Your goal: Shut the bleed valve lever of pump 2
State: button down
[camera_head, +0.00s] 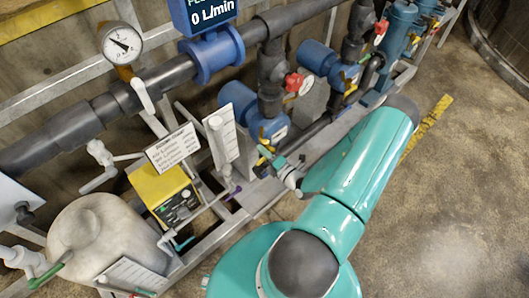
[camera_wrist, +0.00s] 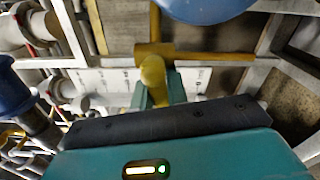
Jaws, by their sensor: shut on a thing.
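A yellow lever (camera_wrist: 153,72) shows in the wrist view, its rounded end toward the camera. My gripper (camera_wrist: 160,92) has its teal fingers shut on this lever. A brass-coloured bar (camera_wrist: 205,56) runs sideways just behind the lever. I cannot read a pump number or tell the lever's exact angle.
A yellow box (camera_head: 160,187), a white tank (camera_head: 100,235) and a pressure gauge (camera_head: 122,43) are at the left. The flow display reads 0 L/min. Concrete floor at right is clear.

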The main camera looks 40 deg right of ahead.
jog(key=shift+r+m, duration=0.3)
jog(key=shift+m, duration=1)
jog(key=c, duration=1.4)
grip_release()
jog(key=shift+s, duration=0.1)
jog(key=s, duration=1.3)
jog(key=shift+s+d, duration=0.15)
jog(key=shift+s, duration=0.15)
